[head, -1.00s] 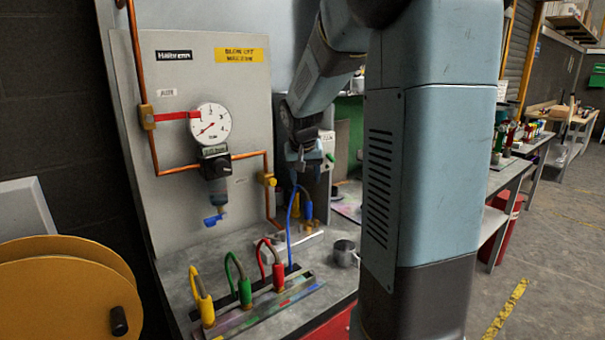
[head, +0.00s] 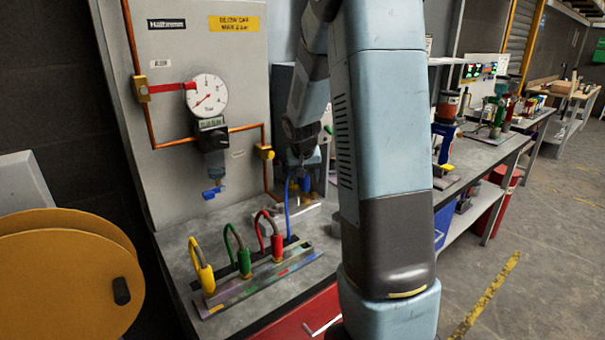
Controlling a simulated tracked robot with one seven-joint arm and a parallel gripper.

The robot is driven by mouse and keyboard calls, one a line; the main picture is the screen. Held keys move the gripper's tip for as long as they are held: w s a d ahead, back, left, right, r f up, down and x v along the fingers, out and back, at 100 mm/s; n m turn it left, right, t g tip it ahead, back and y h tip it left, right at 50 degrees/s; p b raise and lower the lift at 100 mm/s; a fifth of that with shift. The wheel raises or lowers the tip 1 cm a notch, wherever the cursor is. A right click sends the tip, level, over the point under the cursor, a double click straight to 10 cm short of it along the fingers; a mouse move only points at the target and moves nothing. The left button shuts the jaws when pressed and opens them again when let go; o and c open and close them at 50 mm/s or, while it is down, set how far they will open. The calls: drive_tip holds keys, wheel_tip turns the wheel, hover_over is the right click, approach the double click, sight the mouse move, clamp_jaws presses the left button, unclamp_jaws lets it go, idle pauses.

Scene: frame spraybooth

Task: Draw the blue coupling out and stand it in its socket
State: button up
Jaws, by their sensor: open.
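The blue coupling (head: 306,184) is small and partly hidden, at the back of the bench beside a blue hose (head: 288,208). The hose rises from the back of the socket rack (head: 240,286). Yellow (head: 206,280), green (head: 244,263) and red (head: 277,247) couplings stand upright in the rack, each with its own looped hose. The rack's right end, past the red coupling, shows no upright coupling. My gripper (head: 303,170) is open, just above the blue coupling; whether they touch is too small to tell.
A gauge (head: 207,95) with a regulator and copper pipes is on the back panel (head: 180,60). A yellow reel (head: 65,280) stands at front left. My arm hides the bench's right side. Bare bench top (head: 190,235) shows behind the rack.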

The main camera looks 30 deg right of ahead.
clamp_jaws()
idle(0.9)
drive_tip(key=shift+r, duration=0.5)
drive_tip(key=shift+r, duration=2.55)
